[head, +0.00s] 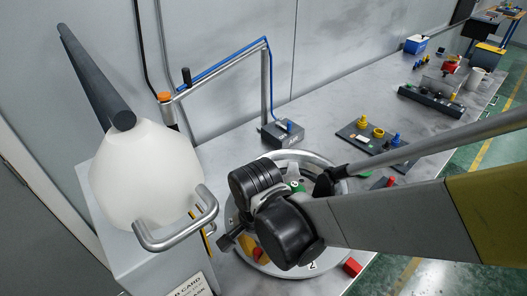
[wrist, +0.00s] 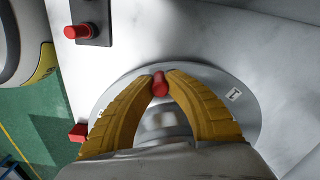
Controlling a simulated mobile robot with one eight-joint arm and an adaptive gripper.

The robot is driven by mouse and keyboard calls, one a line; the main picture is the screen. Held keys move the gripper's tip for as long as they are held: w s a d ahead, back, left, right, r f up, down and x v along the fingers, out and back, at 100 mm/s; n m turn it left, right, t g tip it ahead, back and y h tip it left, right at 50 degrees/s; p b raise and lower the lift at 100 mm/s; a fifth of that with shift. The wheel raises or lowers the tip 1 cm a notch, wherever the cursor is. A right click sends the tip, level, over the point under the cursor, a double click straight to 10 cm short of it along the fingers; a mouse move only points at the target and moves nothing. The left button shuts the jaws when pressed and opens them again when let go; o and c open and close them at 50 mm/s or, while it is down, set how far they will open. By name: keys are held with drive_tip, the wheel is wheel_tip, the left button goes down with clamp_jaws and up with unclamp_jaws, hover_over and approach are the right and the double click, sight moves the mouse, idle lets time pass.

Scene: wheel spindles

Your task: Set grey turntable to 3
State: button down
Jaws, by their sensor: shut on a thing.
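The grey turntable (head: 318,158) is a round disc on the bench in the head view, largely covered by my arm. Its surface also shows in the wrist view (wrist: 222,112). In the wrist view my gripper (wrist: 160,78) has its two yellow fingers closed on a red knob (wrist: 159,86) on the turntable, near its rim. A label reading 1 (wrist: 233,94) lies right of the fingers. In the head view a label reading 2 (head: 311,265) shows at the near rim. A red block (head: 352,267) sits beside the rim; it also shows in the wrist view (wrist: 78,132). I see no 3.
A dark plate with yellow parts (head: 365,137) lies further right. A small red knob on a plate (wrist: 77,31) is beyond the disc.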

idle(0.4)
drive_tip(key=c, duration=1.3)
unclamp_jaws()
wheel_tip(320, 180, up, 12)
drive_tip(key=shift+c, duration=0.5)
